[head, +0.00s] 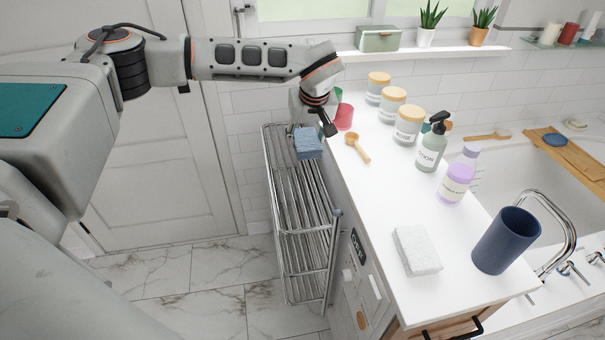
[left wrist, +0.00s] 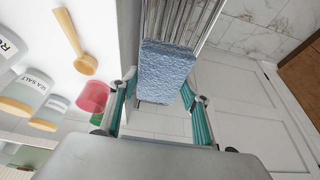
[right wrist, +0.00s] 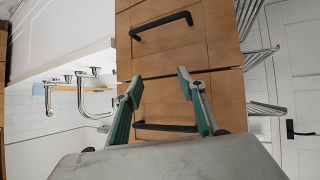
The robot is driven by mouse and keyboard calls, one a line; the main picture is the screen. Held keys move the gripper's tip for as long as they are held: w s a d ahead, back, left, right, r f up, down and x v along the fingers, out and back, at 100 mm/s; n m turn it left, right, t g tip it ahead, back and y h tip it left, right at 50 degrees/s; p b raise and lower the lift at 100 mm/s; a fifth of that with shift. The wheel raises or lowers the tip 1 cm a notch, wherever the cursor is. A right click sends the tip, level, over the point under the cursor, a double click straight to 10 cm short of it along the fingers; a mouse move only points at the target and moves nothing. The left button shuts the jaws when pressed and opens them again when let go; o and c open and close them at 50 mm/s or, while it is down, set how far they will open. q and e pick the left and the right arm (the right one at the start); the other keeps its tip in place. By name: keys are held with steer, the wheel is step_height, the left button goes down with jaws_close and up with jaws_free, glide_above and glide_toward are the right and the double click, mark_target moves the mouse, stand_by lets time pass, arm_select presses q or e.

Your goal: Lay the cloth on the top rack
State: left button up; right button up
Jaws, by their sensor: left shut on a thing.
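A folded blue cloth (head: 308,143) is at the far end of the chrome rack's top shelf (head: 290,165) in the head view. My left gripper (head: 312,128) is shut on it. In the left wrist view the cloth (left wrist: 166,70) sits between the fingers, with the rack's bars (left wrist: 181,20) behind it. I cannot tell whether it touches the bars. My right gripper (right wrist: 158,84) is open and empty in the right wrist view, in front of a wooden drawer cabinet. It is not seen in the head view.
The white counter (head: 375,190) stands right of the rack. It holds a red cup (head: 344,116), a wooden scoop (head: 357,148), jars, bottles, a white folded cloth or sponge (head: 416,250) and a blue cup (head: 506,241). The rack's top shelf looks bare towards the near end. Drawer handles (right wrist: 162,25) stick out near my right gripper.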

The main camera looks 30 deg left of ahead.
mark_target(310, 156)
arm_select(q)
step_height(310, 156, down, 14)
steer(key=shift+f, duration=0.1)
stand_by(0.5)
steer(key=shift+f, duration=0.1)
steer(key=shift+f, duration=0.1)
steer(key=o, duration=1.1)
steer(key=shift+r, duration=0.25)
steer(key=v, duration=1.2)
